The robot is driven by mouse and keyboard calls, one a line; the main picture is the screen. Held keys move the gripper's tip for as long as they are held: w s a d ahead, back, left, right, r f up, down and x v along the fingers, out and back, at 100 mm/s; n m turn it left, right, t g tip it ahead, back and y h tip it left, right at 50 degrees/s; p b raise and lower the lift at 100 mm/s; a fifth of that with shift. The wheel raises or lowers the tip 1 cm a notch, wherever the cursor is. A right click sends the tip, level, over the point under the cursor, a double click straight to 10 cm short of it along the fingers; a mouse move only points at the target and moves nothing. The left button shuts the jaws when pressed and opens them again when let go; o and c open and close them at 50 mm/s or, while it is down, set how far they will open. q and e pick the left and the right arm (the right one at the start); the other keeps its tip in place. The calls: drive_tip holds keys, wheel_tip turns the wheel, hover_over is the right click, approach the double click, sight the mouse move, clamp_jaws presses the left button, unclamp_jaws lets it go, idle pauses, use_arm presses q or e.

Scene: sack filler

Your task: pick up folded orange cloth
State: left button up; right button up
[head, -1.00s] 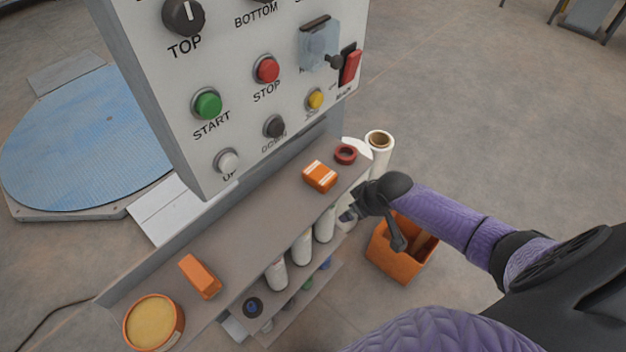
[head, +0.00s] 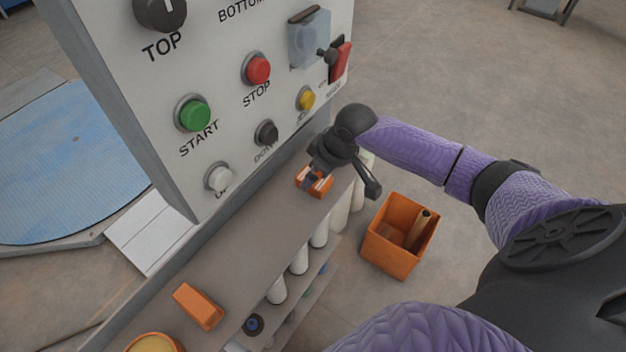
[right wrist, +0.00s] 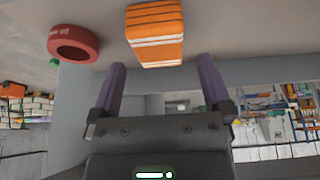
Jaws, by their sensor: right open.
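The folded orange cloth (head: 315,182) with pale stripes lies on the grey shelf below the control panel, partly hidden by my right gripper in the head view. In the right wrist view the cloth (right wrist: 155,35) sits at the top middle, just beyond the fingertips. My right gripper (head: 318,172) is over the cloth in the head view. In the right wrist view its two purple fingers (right wrist: 160,78) are apart with nothing between them. I cannot tell whether a finger touches the cloth. My left gripper is not in view.
A red tape ring (right wrist: 74,44) lies beside the cloth. The control panel (head: 225,130) rises close behind the shelf (head: 250,235). An orange block-like item (head: 198,306) and a round orange tub (head: 152,343) are at the near left. An orange bin (head: 398,238) stands on the floor.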

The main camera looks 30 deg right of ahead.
drive_tip(key=b+x, duration=0.1)
drive_tip(key=x, duration=0.2)
drive_tip(key=shift+w, duration=0.15)
drive_tip(key=shift+c, duration=0.4)
drive_tip(key=c, duration=1.1)
drive_tip(key=shift+r+p, duration=0.45)
drive_tip(key=shift+r, duration=0.15)
drive_tip(key=p+v, duration=0.1)
drive_tip(key=v, duration=0.2)
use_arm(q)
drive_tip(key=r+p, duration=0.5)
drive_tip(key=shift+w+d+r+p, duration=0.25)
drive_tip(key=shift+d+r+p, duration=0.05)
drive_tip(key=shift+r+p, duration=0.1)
use_arm(e)
drive_tip(key=s+d, duration=0.3)
drive_tip(key=s, duration=0.5)
drive_tip(key=s+d, duration=0.3)
drive_tip(key=s, duration=0.4)
drive_tip(key=shift+s+d+f, duration=0.15)
drive_tip(key=shift+s+d, duration=0.1)
drive_tip(key=shift+s, duration=0.1)
